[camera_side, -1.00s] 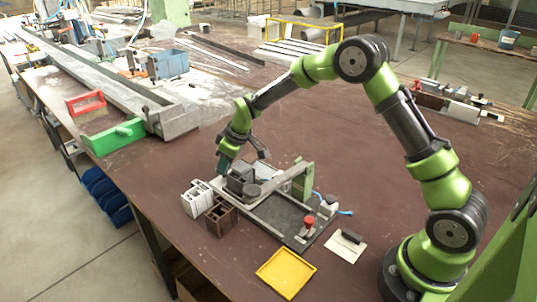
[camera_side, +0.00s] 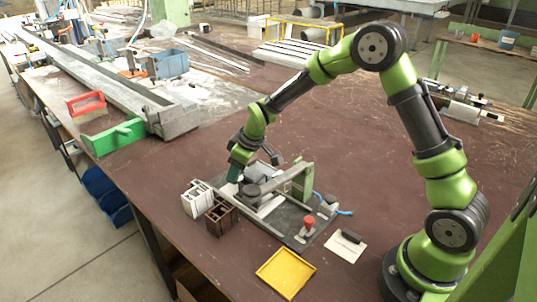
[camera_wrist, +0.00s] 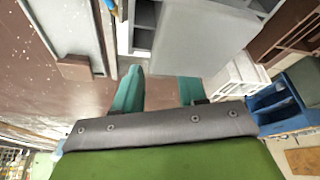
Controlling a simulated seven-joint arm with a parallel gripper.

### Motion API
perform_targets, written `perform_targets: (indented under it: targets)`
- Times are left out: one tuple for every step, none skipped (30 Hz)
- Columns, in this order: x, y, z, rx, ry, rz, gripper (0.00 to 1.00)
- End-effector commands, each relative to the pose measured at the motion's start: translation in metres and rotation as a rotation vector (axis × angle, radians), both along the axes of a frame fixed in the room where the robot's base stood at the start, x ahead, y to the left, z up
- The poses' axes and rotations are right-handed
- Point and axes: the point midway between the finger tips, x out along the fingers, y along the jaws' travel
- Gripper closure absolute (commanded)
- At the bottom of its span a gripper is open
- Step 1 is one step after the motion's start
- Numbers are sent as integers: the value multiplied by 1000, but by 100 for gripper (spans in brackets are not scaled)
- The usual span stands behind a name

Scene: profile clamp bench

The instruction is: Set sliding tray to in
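The clamp fixture (camera_side: 291,238) is a dark base plate on the bench with a green upright and a long lever arm. At its far left end sits a grey block-like part, which I take to be the sliding tray (camera_side: 251,191), partly hidden by my gripper. A pale metal strip shows beside it. In the wrist view the grey part (camera_wrist: 200,38) is large, just beyond my fingertips. My gripper (camera_side: 241,178) points down at the outer left end of the fixture. In the wrist view my teal fingers (camera_wrist: 160,82) are apart with only brown bench between them. I cannot tell whether a finger touches the grey part.
A yellow tray (camera_side: 286,273) lies in front. The bench behind the fixture is clear.

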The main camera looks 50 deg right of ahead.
Motion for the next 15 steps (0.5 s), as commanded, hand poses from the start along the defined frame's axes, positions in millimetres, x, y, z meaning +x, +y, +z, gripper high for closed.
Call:
perform_targets:
  targets:
    - [0, 0, 0, 0, 0, 0, 51]
    - [0, 0, 0, 0, 0, 0, 48]
    - [0, 0, 0, 0, 0, 0, 48]
    - [0, 0, 0, 0, 0, 0, 48]
    - [0, 0, 0, 0, 0, 1, 48]
    - [0, 0, 0, 0, 0, 1, 48]
    - [0, 0, 0, 0, 0, 1, 48]
    - [0, 0, 0, 0, 0, 1, 48]
    - [0, 0, 0, 0, 0, 1, 48]
    - [0, 0, 1, 0, 0, 1, 48]
    - [0, 0, 2, 0, 0, 1, 48]
    - [-1, 0, 4, 0, -1, 1, 48]
    - [-2, -1, 6, 0, -1, 1, 48]
    - [-3, -1, 9, 0, -1, 1, 48]
    - [-5, -2, 14, -1, -2, 1, 48]
